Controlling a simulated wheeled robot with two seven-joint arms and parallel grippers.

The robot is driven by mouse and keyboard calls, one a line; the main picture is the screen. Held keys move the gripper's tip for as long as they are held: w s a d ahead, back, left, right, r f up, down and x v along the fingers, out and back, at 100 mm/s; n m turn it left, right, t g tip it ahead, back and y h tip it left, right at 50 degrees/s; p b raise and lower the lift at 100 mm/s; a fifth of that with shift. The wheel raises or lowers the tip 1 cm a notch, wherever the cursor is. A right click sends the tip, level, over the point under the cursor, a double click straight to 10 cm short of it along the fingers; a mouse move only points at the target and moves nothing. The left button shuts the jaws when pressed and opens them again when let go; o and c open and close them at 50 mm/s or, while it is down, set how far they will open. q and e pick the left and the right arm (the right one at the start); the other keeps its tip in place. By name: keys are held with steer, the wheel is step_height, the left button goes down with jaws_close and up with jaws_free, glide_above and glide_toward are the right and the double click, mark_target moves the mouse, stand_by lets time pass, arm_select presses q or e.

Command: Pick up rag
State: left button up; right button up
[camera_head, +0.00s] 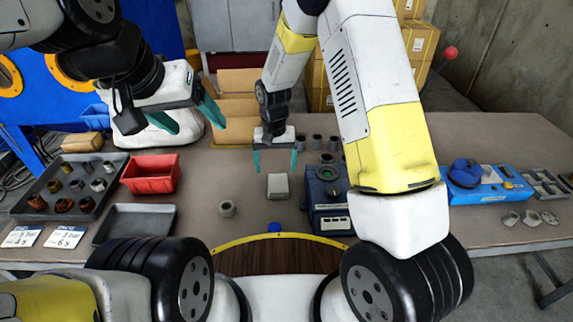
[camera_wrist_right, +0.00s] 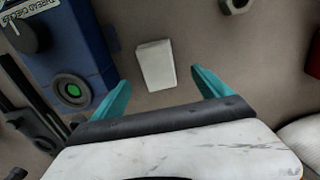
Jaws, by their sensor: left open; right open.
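The rag (camera_head: 278,186) looks like a small pale grey folded block lying on the brown table, left of the blue device. It also shows in the right wrist view (camera_wrist_right: 156,65), ahead of and between the fingertips. My right gripper (camera_head: 275,164) is open and empty, pointing down just behind and above the rag. Its teal fingers show apart in the right wrist view (camera_wrist_right: 161,86), with no contact on the rag visible. My left gripper (camera_head: 192,120) is open and empty at the back left, well away from the rag.
A blue device (camera_head: 325,190) with a green button (camera_wrist_right: 73,91) stands close right of the rag. A grey ring (camera_head: 227,208) lies to its left. A red bin (camera_head: 151,174), an empty grey tray (camera_head: 135,224) and a parts tray (camera_head: 100,190) fill the left. Bare table surrounds the rag's left side.

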mark_target(278, 185)
steer(key=f, duration=0.7)
steer(key=shift+s+d+f, duration=0.15)
steer(key=shift+d+f, duration=0.05)
steer(key=shift+d, duration=0.05)
steer(key=c, duration=1.4)
steer(key=shift+c, duration=0.2)
steer(key=shift+r, duration=0.1)
step_height(278, 185, up, 10)
